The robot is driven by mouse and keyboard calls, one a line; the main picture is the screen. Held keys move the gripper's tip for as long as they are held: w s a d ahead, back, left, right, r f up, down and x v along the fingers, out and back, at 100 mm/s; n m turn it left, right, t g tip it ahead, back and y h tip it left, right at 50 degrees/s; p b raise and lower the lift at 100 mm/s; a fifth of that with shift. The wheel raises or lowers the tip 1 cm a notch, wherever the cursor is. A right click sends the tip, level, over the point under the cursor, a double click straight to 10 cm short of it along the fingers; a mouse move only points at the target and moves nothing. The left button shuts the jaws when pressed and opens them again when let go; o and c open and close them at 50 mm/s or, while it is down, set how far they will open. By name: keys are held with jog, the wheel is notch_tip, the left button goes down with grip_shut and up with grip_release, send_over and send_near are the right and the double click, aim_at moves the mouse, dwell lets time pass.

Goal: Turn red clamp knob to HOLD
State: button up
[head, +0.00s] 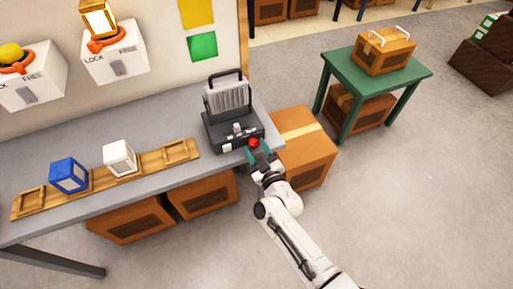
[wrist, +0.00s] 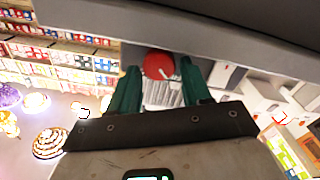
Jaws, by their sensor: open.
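The red clamp knob (head: 254,142) is on the front right of a dark grey clamp device (head: 217,133) on the grey bench. In the wrist view the round red knob (wrist: 158,66) shows a pale mark near its right side. My gripper (head: 259,149) is open at the front of the knob. In the wrist view its green fingers (wrist: 160,78) stand left and right of the knob, which appears between their tips. I cannot tell whether they touch it. No HOLD label is readable.
A wooden rail with a blue block (head: 68,175) and a white block (head: 119,158) lies on the bench (head: 175,125). A cardboard box (head: 306,150) stands close behind my gripper. A green table (head: 335,62) holds another box. The floor at right is clear.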

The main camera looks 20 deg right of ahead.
jog(key=shift+w, duration=0.25)
jog(key=shift+c, duration=0.5)
jog(key=c, duration=0.7)
jog(key=shift+o, duration=0.2)
jog(key=shift+m, duration=0.3)
jog(key=m+b, duration=0.1)
jog(key=m, duration=0.2)
jog(key=shift+d+m, duration=0.1)
jog(key=shift+m, duration=0.3)
jog(key=m+b, duration=0.1)
jog(key=m, duration=0.3)
jog(key=shift+d, duration=0.1)
jog(key=shift+m, duration=0.3)
